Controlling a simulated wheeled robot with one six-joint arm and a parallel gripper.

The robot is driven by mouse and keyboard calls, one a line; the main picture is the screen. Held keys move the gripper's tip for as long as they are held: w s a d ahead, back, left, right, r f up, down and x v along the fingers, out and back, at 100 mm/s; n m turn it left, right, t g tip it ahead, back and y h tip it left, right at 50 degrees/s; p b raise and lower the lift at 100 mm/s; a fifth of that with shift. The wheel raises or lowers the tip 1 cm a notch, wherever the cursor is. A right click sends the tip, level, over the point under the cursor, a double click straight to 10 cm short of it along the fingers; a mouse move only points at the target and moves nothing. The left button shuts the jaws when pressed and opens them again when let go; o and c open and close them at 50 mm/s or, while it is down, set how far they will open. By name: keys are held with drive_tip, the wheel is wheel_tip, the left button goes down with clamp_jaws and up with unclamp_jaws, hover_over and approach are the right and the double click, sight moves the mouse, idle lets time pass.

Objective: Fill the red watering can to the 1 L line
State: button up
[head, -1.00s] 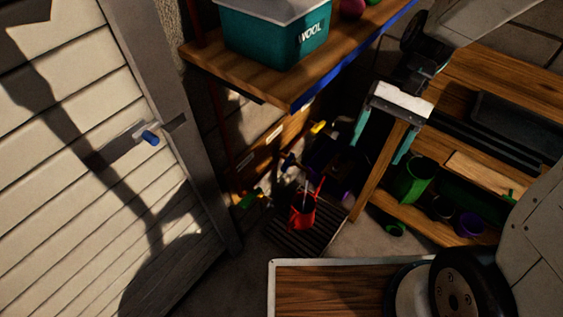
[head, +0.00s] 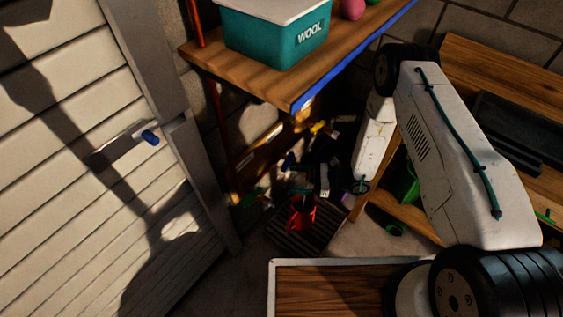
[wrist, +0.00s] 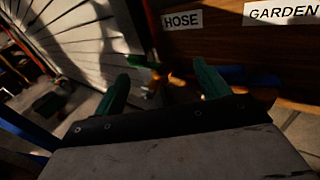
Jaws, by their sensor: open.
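The red watering can (head: 301,215) stands low on a dark slatted grate (head: 283,236) in the corner, in the head view. Its top is partly covered and in shadow, so its water level and 1 L line cannot be read. My gripper (wrist: 161,70) is open in the wrist view, its two green fingers spread with nothing held. Beyond the fingers, a green handle (wrist: 140,62) and a blue handle (wrist: 247,75) show below the labels HOSE (wrist: 181,20) and GARDEN (wrist: 283,11). In the head view my gripper is hard to make out among the dark fittings.
A wooden shelf (head: 262,82) with a teal WOOL box (head: 275,40) overhangs the corner. A slatted door (head: 75,200) with a blue-tipped latch (head: 149,137) stands left. A bench at right holds a green pot (head: 404,188). A patch of floor beside the grate is clear.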

sight(289, 164)
drive_tip(key=w+f+m+t, duration=0.1)
drive_tip(key=w+t, duration=0.1)
drive_tip(key=w+f+m+t, duration=0.1)
drive_tip(key=w+t, duration=0.1)
drive_tip(key=w+d+f+m+t, duration=0.1)
drive_tip(key=w, duration=0.1)
drive_tip(key=shift+w+f+m+t+h, duration=0.2)
drive_tip(key=shift+w+m+t+h, duration=0.1)
drive_tip(key=shift+w+t+h, duration=0.1)
drive_tip(key=x, duration=0.7)
drive_tip(key=shift+w, duration=0.1)
drive_tip(key=shift+r, duration=0.1)
